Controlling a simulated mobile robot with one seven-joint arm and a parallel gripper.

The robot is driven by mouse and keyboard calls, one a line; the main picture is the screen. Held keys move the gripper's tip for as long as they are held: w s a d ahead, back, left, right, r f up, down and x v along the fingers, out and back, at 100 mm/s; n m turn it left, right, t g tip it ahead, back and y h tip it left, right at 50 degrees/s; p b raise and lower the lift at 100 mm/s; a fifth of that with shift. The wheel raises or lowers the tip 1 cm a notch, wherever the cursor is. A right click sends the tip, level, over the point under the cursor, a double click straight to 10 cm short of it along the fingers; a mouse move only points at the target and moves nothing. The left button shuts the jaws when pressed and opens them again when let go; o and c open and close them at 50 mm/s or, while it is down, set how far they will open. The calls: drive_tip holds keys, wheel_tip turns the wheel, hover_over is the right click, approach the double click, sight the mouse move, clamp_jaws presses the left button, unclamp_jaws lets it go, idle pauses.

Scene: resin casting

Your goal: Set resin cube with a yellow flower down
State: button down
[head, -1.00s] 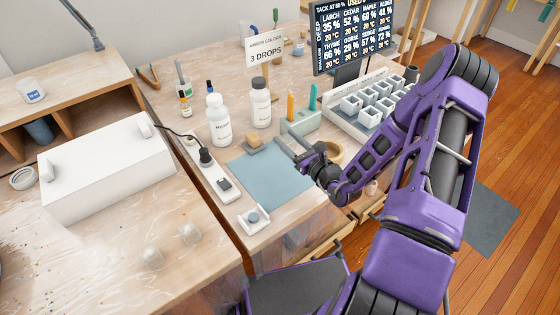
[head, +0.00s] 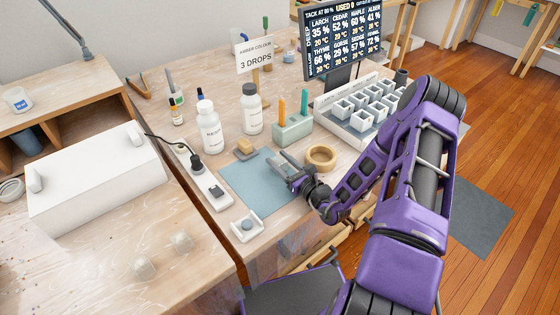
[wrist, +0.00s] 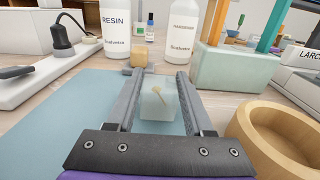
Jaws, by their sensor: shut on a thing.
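The resin cube (wrist: 158,103) is pale and clear with a small yellow flower inside. It sits between the two fingers of my gripper (wrist: 160,85) in the wrist view, and the fingers are shut on it. In the head view my gripper (head: 284,164) is over the right part of the blue mat (head: 250,192); the cube is too small to make out there. The mat also shows under the cube in the wrist view (wrist: 75,115). I cannot tell whether the cube touches the mat.
A tan block (head: 245,150) is at the mat's back edge. Bottles (head: 209,130), a green tool holder (head: 293,128) and a rack of white moulds (head: 365,110) stand behind. The mat's front is clear.

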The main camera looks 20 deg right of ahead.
drive_tip(key=shift+s+f, duration=0.2)
drive_tip(key=shift+f, duration=0.45)
drive_tip(key=shift+c, duration=1.4)
unclamp_jaws()
drive_tip(key=shift+f, duration=0.15)
drive_tip(key=shift+r, duration=0.4)
drive_tip(key=shift+d+r+p, duration=0.1)
drive_tip(key=shift+r+p, duration=0.05)
drive_tip(key=shift+p, duration=0.15)
drive_tip(key=v, duration=1.1)
drive_tip(key=shift+s+d+r, duration=0.15)
drive_tip(key=shift+s+r, duration=0.1)
drive_tip(key=shift+r, duration=0.1)
drive_tip(key=shift+w, duration=0.1)
